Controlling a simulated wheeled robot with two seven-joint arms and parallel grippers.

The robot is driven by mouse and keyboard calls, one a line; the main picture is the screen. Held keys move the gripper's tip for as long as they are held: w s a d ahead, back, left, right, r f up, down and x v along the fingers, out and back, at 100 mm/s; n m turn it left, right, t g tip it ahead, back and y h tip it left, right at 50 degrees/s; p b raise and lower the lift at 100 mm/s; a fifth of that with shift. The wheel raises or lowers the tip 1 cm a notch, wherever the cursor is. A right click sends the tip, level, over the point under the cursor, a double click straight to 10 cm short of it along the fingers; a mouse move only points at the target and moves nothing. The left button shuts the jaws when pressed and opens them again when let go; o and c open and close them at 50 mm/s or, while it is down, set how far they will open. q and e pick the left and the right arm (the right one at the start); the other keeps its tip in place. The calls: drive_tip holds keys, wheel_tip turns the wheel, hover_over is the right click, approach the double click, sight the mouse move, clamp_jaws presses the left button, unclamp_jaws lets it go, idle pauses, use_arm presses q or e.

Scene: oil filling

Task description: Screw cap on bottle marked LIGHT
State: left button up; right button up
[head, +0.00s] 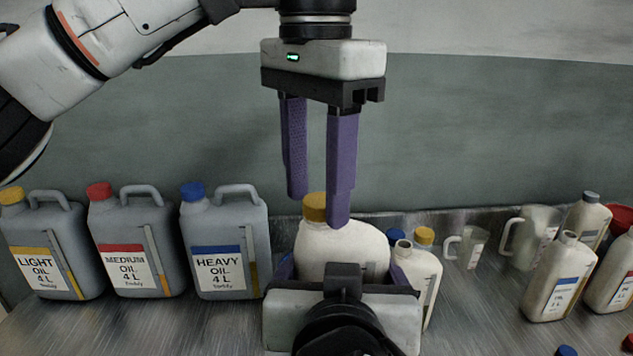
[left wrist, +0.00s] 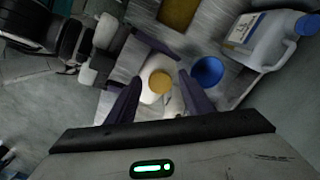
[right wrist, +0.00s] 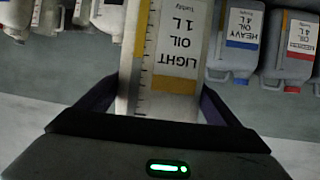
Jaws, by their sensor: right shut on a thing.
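The white bottle (head: 340,250) is upright in my right gripper (head: 343,285), whose fingers are on its sides. In the right wrist view its label (right wrist: 178,60) reads LIGHT OIL 1 L, upside down, with a yellow band. A yellow cap (head: 314,207) is on top of the bottle; how tightly it sits cannot be told. My left gripper (head: 318,208) points down above it, open, its purple fingertips at cap height. In the left wrist view the cap (left wrist: 160,82) shows between the spread fingers (left wrist: 160,92), with gaps on both sides.
Grey LIGHT (head: 38,235), MEDIUM (head: 130,235) and HEAVY (head: 222,235) oil jugs stand at the left. Behind the held bottle stands an uncapped white bottle (head: 403,262). Measuring jugs (head: 530,235) and other bottles are at the right. A round blue thing (left wrist: 208,70) is beside the bottle.

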use_arm(q)
drive_tip(key=shift+r, duration=0.1)
drive_tip(key=shift+r, duration=2.2)
drive_tip(key=shift+c, duration=0.4)
